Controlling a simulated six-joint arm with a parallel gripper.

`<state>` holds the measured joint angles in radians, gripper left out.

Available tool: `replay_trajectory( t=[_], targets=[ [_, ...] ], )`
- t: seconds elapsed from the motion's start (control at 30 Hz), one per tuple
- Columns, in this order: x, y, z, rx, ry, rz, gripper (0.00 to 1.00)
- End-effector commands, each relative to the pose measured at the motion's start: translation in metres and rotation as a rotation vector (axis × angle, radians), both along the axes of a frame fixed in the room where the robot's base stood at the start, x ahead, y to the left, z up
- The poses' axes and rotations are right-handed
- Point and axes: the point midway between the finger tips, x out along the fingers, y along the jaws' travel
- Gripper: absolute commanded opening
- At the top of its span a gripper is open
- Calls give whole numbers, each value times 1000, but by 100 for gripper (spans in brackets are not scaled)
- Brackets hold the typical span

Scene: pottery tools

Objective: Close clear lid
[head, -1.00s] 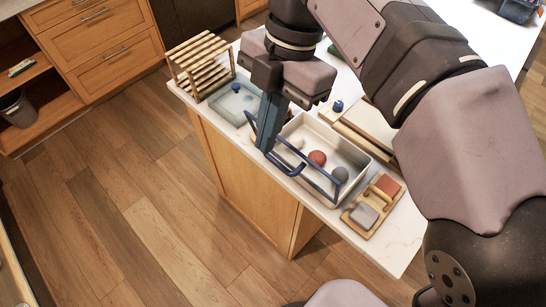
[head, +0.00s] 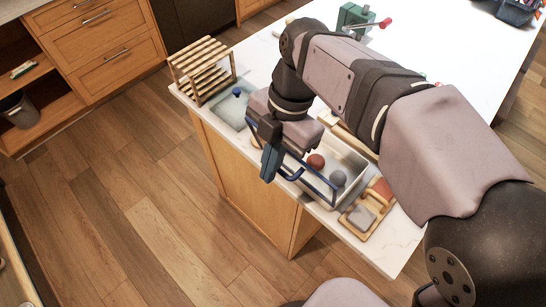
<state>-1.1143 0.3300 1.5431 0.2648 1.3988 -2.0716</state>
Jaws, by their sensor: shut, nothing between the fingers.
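A pale rectangular bin (head: 350,158) stands on the white counter with its top open. It holds a reddish-brown ball (head: 316,161) and a grey ball (head: 338,179). A thin blue frame (head: 319,186) stands up along the bin's near long side; I take it for the edge of the clear lid, though I cannot make out a pane. My gripper (head: 268,179) is shut and empty, pointing down at the near left of the bin, over the counter's front edge. It overlaps the frame's left part in the picture; whether they touch I cannot tell. My gripper hides the bin's left end.
A slatted wooden rack (head: 203,68) and a shallow greyish tray (head: 228,110) with a blue knob (head: 237,92) stand left of the bin. A wooden holder (head: 366,211) with blocks lies right. A green clamp-like tool (head: 354,18) is at the back. The right counter corner is clear.

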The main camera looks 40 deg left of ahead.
Motion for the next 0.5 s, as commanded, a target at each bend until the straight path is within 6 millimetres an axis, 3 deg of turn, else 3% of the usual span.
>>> replay_trajectory(
  t=[0.5],
  targets=[
    [10, 0, 0, -1, 0, 1, 0]
  ],
)
